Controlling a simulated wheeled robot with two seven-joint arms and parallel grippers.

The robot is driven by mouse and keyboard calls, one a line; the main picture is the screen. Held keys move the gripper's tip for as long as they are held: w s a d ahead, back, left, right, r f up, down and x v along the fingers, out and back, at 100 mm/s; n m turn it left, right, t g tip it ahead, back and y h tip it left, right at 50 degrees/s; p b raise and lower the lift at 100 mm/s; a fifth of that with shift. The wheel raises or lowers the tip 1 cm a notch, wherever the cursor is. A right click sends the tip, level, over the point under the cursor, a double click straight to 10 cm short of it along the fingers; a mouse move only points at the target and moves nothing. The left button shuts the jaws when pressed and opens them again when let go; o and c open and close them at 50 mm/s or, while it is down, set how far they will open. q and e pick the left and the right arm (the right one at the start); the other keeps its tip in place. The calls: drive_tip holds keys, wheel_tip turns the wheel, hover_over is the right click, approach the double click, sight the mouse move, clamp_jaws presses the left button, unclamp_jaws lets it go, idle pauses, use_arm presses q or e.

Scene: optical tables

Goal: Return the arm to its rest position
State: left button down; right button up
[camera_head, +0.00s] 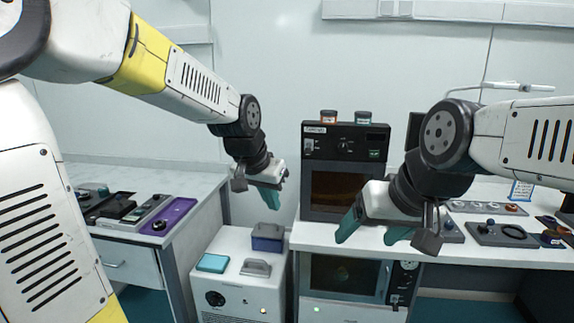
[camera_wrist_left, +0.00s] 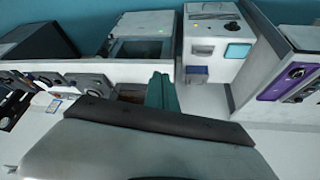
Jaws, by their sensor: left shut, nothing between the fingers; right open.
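My left arm (camera_head: 195,80) comes in from the left in the head view and is held raised. Its gripper (camera_head: 272,198) has teal fingers, is shut and empty, and hangs above the low white cabinet. The shut teal fingers also show in the left wrist view (camera_wrist_left: 161,92). My right arm (camera_head: 525,130) reaches in from the right. Its gripper (camera_head: 370,230) is open and empty, with its teal fingers spread apart in front of the right bench's front edge.
The low white cabinet (camera_head: 215,262) carries a teal box (camera_head: 212,263), a grey item (camera_head: 256,267) and a dark blue box (camera_head: 267,238). A black oven (camera_head: 345,145) stands on the right bench (camera_head: 310,236). The left bench (camera_head: 190,185) holds a purple tray (camera_head: 178,212) and several devices.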

use_arm(q)
drive_tip(key=s+a+r+n, duration=0.1)
drive_tip(key=s+a+n, duration=0.1)
drive_tip(key=s+a, duration=0.3)
drive_tip(key=s+a+r+n+t, duration=0.1)
drive_tip(key=s+a, duration=0.4)
drive_tip(key=s, duration=0.7)
drive_tip(key=shift+a+r+n+y, duration=0.3)
drive_tip(key=shift+a+n, duration=0.1)
drive_tip(key=shift+n, duration=0.4)
